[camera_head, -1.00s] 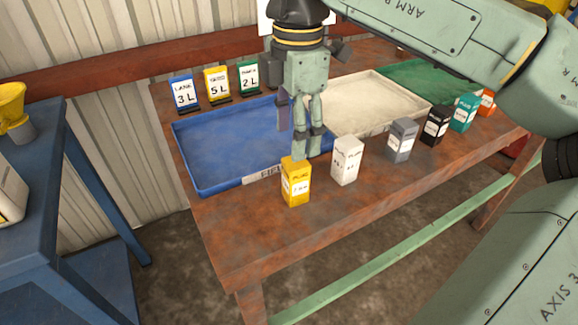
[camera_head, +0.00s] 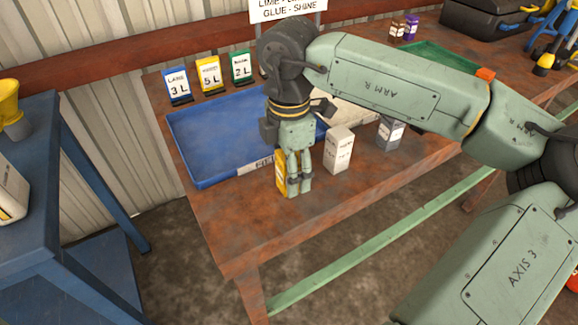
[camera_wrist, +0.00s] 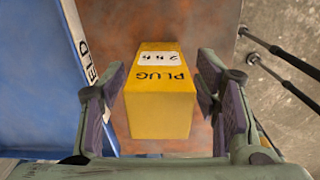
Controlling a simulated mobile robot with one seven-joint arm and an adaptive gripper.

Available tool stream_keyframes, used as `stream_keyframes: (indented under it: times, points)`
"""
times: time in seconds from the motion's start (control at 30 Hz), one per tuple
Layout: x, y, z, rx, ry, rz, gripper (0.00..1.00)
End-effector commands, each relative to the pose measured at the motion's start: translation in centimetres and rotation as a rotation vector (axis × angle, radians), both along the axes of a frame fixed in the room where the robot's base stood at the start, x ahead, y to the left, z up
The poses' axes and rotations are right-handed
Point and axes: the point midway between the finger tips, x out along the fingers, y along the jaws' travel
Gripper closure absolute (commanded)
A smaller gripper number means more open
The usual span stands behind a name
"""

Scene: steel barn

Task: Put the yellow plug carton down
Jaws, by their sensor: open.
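The yellow plug carton (camera_wrist: 160,85) stands on the rusty brown table top, between the spread fingers of my gripper (camera_wrist: 165,105) in the wrist view. Its label reads PLUG, and a gap shows between it and the finger on each side. In the head view my gripper (camera_head: 298,190) points down at the carton and hides most of it. Only a yellow strip of the carton (camera_head: 280,176) shows there, left of the fingers. My gripper is open.
A blue tray (camera_head: 190,178) lies just behind and left of the carton. A white carton (camera_head: 338,150) and a grey carton (camera_head: 390,133) stand to the right. Sign cards (camera_head: 209,75) line the back. The table front (camera_head: 235,235) is bare.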

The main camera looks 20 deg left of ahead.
Motion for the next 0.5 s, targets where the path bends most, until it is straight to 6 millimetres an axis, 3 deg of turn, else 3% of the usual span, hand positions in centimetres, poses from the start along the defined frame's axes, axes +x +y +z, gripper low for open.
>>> stream_keyframes:
  times: [0.17, 0.5]
  points:
    - [0.00, 0.00, -0.03, 0.000, 0.000, 0.000, 0.45]
    - [0.00, 0.00, 0.00, 0.000, 0.000, 0.000, 0.67]
